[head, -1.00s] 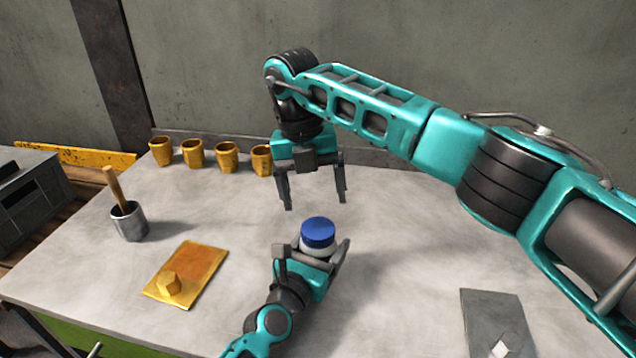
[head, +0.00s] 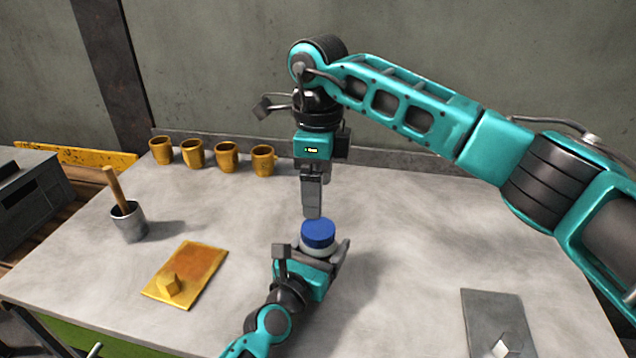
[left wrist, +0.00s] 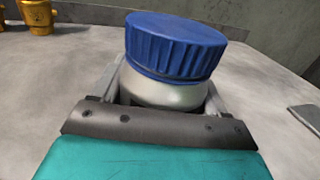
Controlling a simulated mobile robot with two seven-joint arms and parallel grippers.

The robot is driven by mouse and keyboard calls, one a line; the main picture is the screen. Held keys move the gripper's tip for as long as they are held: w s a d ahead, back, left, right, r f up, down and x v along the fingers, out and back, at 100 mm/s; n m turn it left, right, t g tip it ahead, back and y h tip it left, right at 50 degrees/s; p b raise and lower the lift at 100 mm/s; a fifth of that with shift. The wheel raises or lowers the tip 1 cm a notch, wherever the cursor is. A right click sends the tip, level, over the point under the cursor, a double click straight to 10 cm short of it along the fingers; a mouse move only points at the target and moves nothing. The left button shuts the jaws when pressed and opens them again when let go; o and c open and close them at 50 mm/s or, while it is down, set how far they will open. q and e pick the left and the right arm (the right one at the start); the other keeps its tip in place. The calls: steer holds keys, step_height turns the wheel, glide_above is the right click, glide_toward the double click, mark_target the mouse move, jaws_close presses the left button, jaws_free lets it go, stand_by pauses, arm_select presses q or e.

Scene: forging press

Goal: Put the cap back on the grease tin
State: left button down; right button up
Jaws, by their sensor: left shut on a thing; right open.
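The grease tin (left wrist: 160,92) is a pale, silvery jar, held between the fingers of my left gripper (head: 312,258). The blue ribbed cap (head: 318,234) sits on top of the tin; it also shows large in the left wrist view (left wrist: 175,45). In that view the cap looks slightly tilted, and I cannot tell whether it is screwed down. My right gripper (head: 312,212) is open and points down just above and behind the cap, seen edge-on. I cannot tell whether its fingertips touch the cap.
Several yellow mugs (head: 226,157) line the back of the table. A metal pot (head: 128,222) with a wooden-handled tool stands at left. A grey plate (head: 480,310) with a pale block lies front right.

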mark_target(318, 227)
arm_select(q)
steer(key=shift+f, duration=0.1)
arm_select(e)
steer(key=shift+f, duration=4.05)
steer(key=c, duration=1.1)
steer(key=m, duration=0.5)
steer(key=o, duration=1.3)
steer(key=shift+c, duration=0.2)
